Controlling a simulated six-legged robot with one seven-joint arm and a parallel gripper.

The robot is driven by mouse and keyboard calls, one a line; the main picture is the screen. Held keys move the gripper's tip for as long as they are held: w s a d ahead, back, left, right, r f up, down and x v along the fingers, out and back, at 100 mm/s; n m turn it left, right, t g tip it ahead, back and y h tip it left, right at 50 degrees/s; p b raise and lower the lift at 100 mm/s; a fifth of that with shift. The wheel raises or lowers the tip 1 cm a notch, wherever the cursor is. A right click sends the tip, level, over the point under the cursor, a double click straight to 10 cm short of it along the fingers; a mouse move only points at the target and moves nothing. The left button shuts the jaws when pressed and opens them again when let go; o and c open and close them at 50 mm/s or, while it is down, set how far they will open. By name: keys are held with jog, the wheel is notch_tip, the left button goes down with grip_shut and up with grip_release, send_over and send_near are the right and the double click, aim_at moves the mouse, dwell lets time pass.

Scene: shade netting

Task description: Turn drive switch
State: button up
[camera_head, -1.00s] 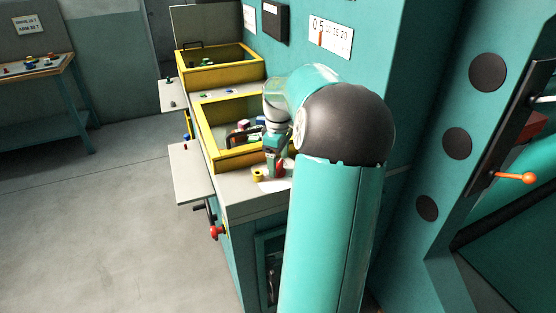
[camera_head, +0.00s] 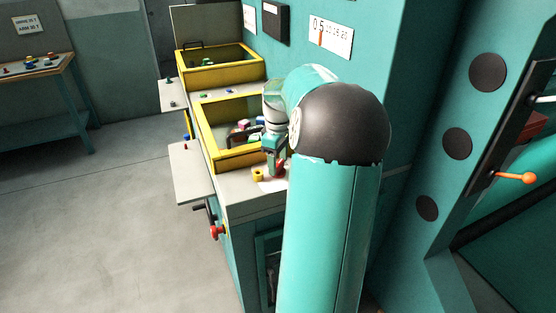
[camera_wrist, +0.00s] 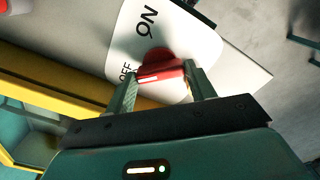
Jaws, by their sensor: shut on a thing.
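The drive switch is a red rotary knob (camera_wrist: 160,70) with a white mark on its grip. It sits on a white plate (camera_wrist: 215,45) lettered ON and OFF in the wrist view. My gripper (camera_wrist: 163,82) is shut on the knob's raised grip, with one finger on each side. The white mark lies on the side near the OFF lettering, partly beside the left finger. In the head view the red knob (camera_head: 279,170) shows just under my gripper (camera_head: 274,164) on the grey bench top, and my arm hides part of the area.
A yellow-framed bin (camera_head: 207,130) with several items stands behind the switch, with another yellow-framed bin (camera_head: 180,62) farther back. A small yellow part (camera_head: 257,174) sits left of the knob. A red-knobbed handle (camera_head: 216,232) sticks out at the bench front. The floor at left is clear.

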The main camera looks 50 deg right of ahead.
jog(key=m, duration=0.3)
jog(key=shift+m, duration=0.4)
jog(key=m, duration=0.4)
jog(key=shift+r+m, duration=0.1)
jog(key=shift+m, duration=0.2)
jog(key=m, duration=0.4)
jog(key=shift+m, duration=2.4)
jog(key=o, duration=1)
